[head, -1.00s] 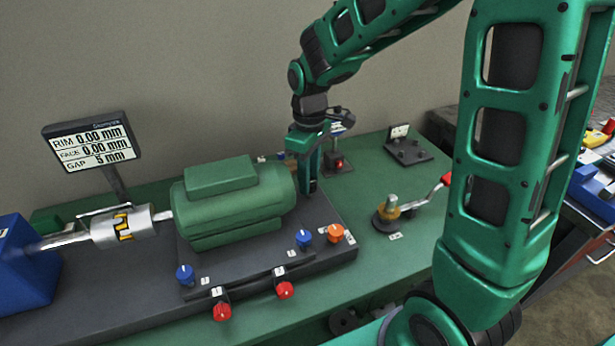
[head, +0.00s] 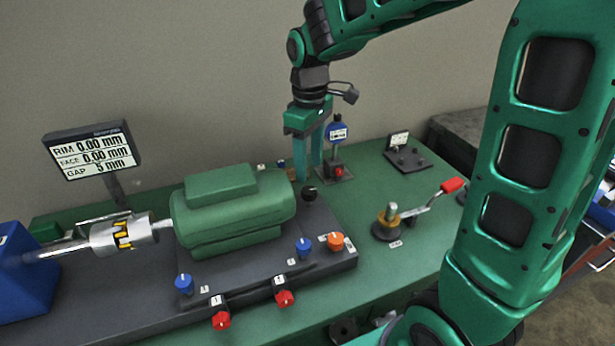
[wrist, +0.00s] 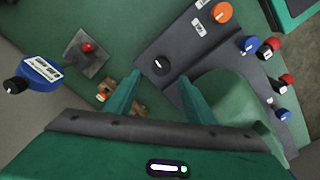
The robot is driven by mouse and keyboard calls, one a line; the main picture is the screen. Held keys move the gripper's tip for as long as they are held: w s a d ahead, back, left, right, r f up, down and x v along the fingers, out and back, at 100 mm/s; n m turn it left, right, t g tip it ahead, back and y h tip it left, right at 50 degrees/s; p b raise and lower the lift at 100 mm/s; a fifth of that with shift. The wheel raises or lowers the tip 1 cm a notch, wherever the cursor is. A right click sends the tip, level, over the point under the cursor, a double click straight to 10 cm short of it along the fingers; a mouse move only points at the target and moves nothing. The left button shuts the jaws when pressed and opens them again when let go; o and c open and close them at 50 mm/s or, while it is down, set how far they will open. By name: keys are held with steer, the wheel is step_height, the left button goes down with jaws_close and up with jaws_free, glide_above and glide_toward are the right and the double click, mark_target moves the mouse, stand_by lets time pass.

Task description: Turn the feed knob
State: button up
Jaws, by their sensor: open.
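My gripper (head: 308,176) is open and empty, pointing down behind the right end of the green motor (head: 235,210). A black knob (head: 308,193) with a white mark stands on the dark base plate, just below and in front of my fingers in the head view. In the wrist view the same black knob (wrist: 158,64) lies just beyond the gap between my fingertips (wrist: 160,77), apart from them. An orange knob (head: 335,241), blue knobs (head: 303,246) and red knobs (head: 284,298) sit along the plate's front. Their labels are too small to read, so I cannot tell which is the feed knob.
A display (head: 92,150) reads rim 0.00, face 0.00, gap 5 mm. A blue gauge (head: 336,131) stands close behind my fingers. A crank with a red grip (head: 452,185) is at the right. The green bench (head: 350,205) is bare between plate and crank.

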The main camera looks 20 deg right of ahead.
step_height(320, 180, up, 4)
steer(key=shift+f, duration=0.1)
stand_by(0.5)
steer(key=s+d+f+m, duration=0.2)
steer(key=s+d+m, duration=0.5)
steer(key=s, duration=0.5)
steer(key=s+d+f+m, duration=0.2)
steer(key=s+d+m, duration=0.5)
steer(key=s+d, duration=0.3)
steer(key=s, duration=0.3)
steer(key=shift+s+d+f, duration=0.25)
steer(key=shift+s+f, duration=0.05)
steer(key=shift+f, duration=0.05)
